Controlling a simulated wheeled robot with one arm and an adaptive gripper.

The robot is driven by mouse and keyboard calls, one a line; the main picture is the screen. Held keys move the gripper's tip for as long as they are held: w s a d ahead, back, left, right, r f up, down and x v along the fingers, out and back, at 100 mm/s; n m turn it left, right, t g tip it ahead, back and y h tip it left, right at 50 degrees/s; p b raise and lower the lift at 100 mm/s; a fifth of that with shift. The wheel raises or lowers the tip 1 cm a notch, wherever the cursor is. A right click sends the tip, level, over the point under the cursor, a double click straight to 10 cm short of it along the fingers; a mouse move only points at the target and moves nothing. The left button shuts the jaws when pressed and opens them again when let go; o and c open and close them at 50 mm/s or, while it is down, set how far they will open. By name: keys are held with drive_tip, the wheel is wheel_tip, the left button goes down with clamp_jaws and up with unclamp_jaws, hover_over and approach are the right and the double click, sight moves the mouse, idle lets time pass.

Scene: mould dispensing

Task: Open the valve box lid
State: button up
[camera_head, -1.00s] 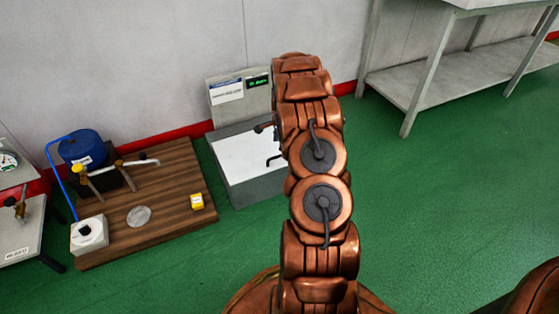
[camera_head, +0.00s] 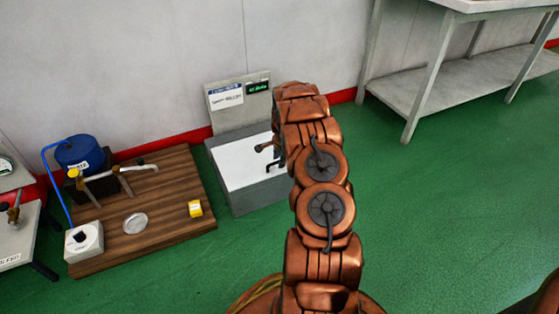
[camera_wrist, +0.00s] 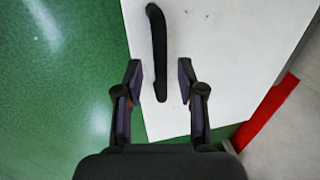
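The valve box (camera_head: 262,196) is a grey box with a white lid (camera_head: 235,160), standing on the floor against the wall. The lid looks shut. In the wrist view the white lid (camera_wrist: 225,50) fills the middle, with a dark bar handle (camera_wrist: 157,35) on it. My gripper (camera_wrist: 159,74) is open above the lid. The handle's near end shows between the two fingers, with gaps on both sides. I cannot tell the height between fingertips and handle. In the head view my copper arm hides the box's right side and most of my gripper.
A panel (camera_head: 236,122) with a label and green display rises behind the box. A metal table (camera_head: 440,90) stands at right. Green floor is free at right.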

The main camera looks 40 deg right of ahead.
clamp_jaws()
idle(0.6)
